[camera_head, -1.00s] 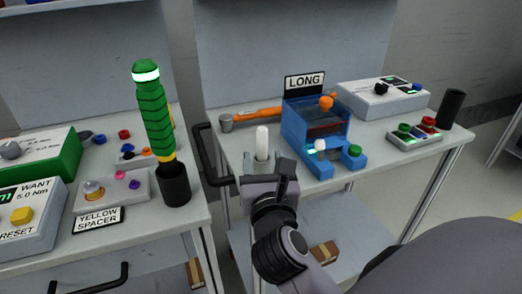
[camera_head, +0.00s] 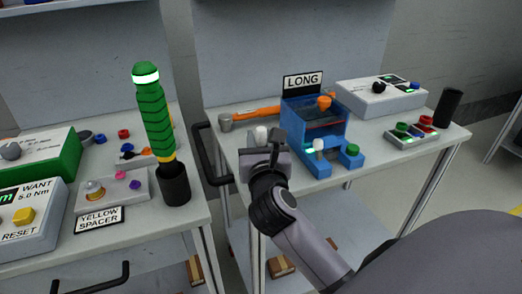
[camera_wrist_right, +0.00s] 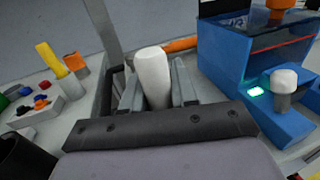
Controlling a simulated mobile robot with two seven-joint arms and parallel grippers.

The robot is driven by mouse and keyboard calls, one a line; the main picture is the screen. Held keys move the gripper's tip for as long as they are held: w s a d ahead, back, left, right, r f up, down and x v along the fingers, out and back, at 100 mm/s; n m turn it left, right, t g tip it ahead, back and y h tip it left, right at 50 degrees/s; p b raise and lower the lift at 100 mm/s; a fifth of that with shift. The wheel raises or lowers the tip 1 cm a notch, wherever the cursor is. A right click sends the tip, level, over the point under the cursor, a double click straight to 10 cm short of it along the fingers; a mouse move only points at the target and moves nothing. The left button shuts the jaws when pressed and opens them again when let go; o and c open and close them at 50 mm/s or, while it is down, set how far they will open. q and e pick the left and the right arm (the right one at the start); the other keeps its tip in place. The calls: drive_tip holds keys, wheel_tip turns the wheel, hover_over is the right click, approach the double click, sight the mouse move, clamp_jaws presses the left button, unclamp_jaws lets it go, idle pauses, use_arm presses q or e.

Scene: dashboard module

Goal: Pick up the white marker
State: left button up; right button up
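The white marker (camera_head: 261,134) stands upright near the front left of the right-hand table; in the head view only its rounded top shows above my right gripper (camera_head: 261,153). In the right wrist view the marker (camera_wrist_right: 153,76) stands between the two grey fingers of the right gripper (camera_wrist_right: 157,88), one on each side. The fingers look open, with only narrow gaps beside the marker. The marker's lower end is hidden behind the gripper body. My left gripper is in neither view.
A blue fixture (camera_head: 315,125) with a white-topped knob stands close right of the gripper. An orange-handled tool (camera_head: 258,114) lies behind the marker. A black table handle (camera_head: 208,155) is to the left. A green striped tool (camera_head: 153,115) stands in a black holder on the left table.

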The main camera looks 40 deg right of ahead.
clamp_jaws()
